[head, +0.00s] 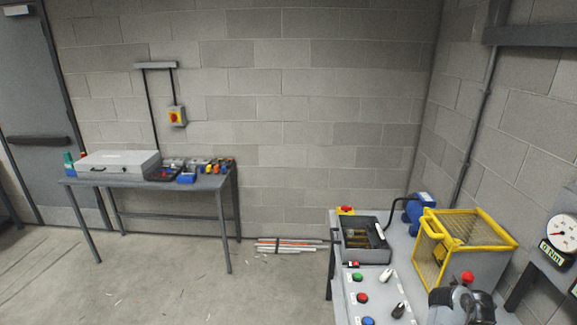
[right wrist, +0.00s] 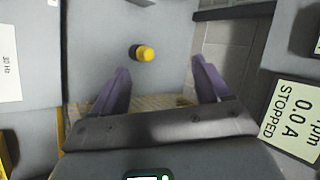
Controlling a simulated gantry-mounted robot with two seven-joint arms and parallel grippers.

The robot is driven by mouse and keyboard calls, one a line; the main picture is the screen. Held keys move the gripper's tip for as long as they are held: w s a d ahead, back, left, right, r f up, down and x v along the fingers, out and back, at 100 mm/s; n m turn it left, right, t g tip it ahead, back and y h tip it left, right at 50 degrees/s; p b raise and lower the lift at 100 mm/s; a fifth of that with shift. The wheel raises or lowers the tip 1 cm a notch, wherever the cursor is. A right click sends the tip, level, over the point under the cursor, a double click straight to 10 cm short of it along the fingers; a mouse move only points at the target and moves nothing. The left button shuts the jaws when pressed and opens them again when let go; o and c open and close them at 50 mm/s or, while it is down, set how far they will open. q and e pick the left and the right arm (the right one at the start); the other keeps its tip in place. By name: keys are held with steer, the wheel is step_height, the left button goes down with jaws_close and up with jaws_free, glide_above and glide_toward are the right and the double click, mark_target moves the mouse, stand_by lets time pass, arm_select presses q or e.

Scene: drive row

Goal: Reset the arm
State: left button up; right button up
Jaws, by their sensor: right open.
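My right gripper (right wrist: 161,67) shows in the right wrist view with its two purple fingers spread wide. Nothing is between the fingers that I can see touching them. A yellow and black knob (right wrist: 145,53) on a grey surface appears between and beyond the fingertips, apart from them. In the head view, a dark grey rounded shape (head: 460,306) stands at the bottom right; I cannot tell whether it is part of my right arm. My left gripper shows in neither view.
The right bench (head: 400,275) carries a yellow mesh guard (head: 465,250), a dark open box (head: 362,240), a blue motor (head: 418,207) and a button panel (head: 375,297). A display (right wrist: 292,122) reads "STOPPED". A gauge (head: 562,233) is far right. Another table (head: 205,182) stands left; floor between is mostly clear.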

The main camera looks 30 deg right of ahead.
steer(key=w+a+r+n+t+h, duration=0.2)
steer(key=w+a+r+n+t, duration=0.35)
steer(key=n, duration=0.65)
steer(key=w+a+n+y, duration=0.3)
steer(key=a+n, duration=0.5)
steer(key=a, duration=0.3)
steer(key=s+a+f+n+y, duration=0.25)
steer(key=a+n, duration=0.25)
steer(key=a, duration=0.4)
steer(key=s+a+f+n+y, duration=0.2)
steer(key=a+f+n, duration=0.25)
steer(key=a, duration=0.45)
steer(key=s+a+f+n+g+y, duration=0.3)
steer(key=s+a+n, duration=0.5)
steer(key=s+a, duration=0.55)
step_height(320, 180, up, 19)
steer(key=a+p, duration=0.2)
steer(key=p, duration=1.6)
steer(key=shift+a+f+n+p, duration=0.15)
steer(key=shift+a+n+p, duration=0.05)
steer(key=shift+n+p, duration=0.2)
